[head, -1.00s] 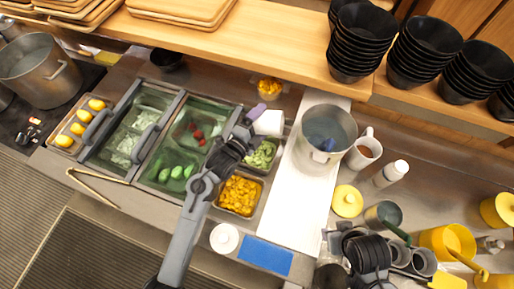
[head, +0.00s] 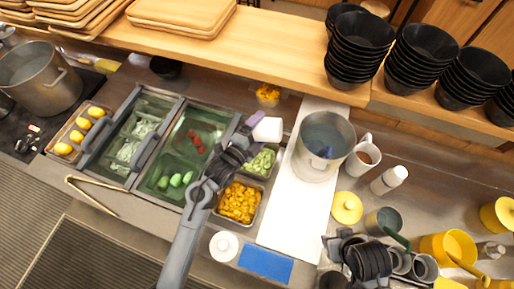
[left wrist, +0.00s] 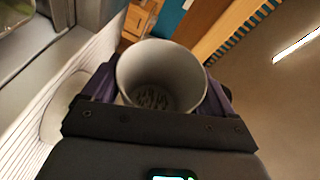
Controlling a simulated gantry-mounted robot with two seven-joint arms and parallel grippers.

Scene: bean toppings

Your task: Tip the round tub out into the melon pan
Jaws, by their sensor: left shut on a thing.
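A small white round tub (head: 267,129) is held in my left gripper (head: 254,127), above the far end of the melon pan. In the left wrist view the tub (left wrist: 162,75) sits between the purple fingers, its mouth facing the camera; small dark bits show at its bottom. The melon pan (head: 274,173) holds pale green cubes and is partly hidden by the left gripper and arm. My right arm (head: 365,255) shows at the lower right; its fingertips cannot be made out.
A pan of orange cubes (head: 239,202) sits in front of the melon pan. A white board (head: 290,215) with a large metal pot (head: 323,145) is to the right. Green-lined bins (head: 180,150) are to the left. A wooden shelf (head: 270,60) runs behind.

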